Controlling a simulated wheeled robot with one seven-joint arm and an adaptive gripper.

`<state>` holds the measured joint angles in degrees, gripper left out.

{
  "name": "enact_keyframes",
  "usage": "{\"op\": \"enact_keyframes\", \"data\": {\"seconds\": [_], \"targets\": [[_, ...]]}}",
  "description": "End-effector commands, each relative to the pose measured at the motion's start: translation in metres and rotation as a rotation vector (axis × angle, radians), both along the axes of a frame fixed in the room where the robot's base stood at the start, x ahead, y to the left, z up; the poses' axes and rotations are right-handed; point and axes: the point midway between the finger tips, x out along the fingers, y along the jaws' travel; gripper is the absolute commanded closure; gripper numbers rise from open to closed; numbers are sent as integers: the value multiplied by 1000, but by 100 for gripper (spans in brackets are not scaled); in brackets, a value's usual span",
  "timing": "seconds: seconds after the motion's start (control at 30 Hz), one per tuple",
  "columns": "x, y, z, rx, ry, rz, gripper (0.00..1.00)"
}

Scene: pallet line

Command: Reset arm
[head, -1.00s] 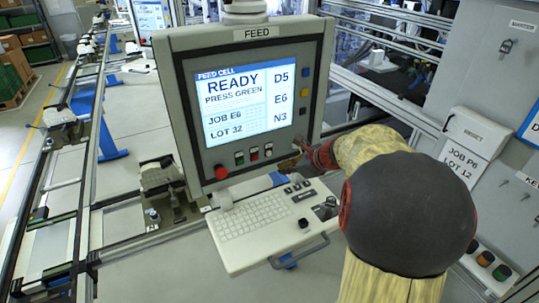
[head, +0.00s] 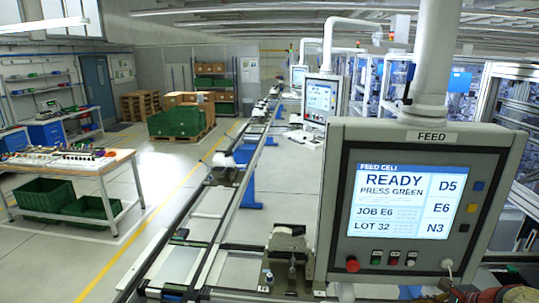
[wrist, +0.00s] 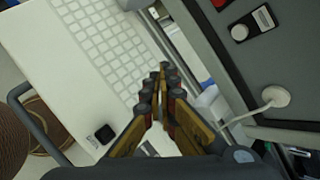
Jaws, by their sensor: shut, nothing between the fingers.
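My gripper (wrist: 162,78) shows in the wrist view with its fingers shut together and empty. It is over the inner edge of the white keyboard shelf (wrist: 75,75), close to the grey underside or face of the panel housing (wrist: 225,75). Whether it touches anything cannot be told. In the head view only a small part of my arm shows at the bottom right edge. The FEED panel (head: 335,200) stands at the right in the head view. Its screen (head: 407,200) reads READY, PRESS GREEN. A red button (head: 352,264) and several small buttons lie below the screen.
A workbench (head: 125,158) with green crates (head: 47,194) beneath stands at the left. A conveyor line (head: 225,205) runs back through the middle. Pallets with green crates (head: 175,122) stand at the back. The floor (head: 60,255) at the left front is open.

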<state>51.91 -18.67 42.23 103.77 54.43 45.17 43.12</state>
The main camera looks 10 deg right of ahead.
Motion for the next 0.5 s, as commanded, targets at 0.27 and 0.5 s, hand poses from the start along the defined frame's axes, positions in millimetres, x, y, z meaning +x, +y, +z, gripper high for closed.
{"op": "enact_keyframes", "data": {"seconds": [0.27,0.5], "targets": [[-61,70,-24,-355,127,584,100],[-106,144,-52,-686,186,1158,100]]}}
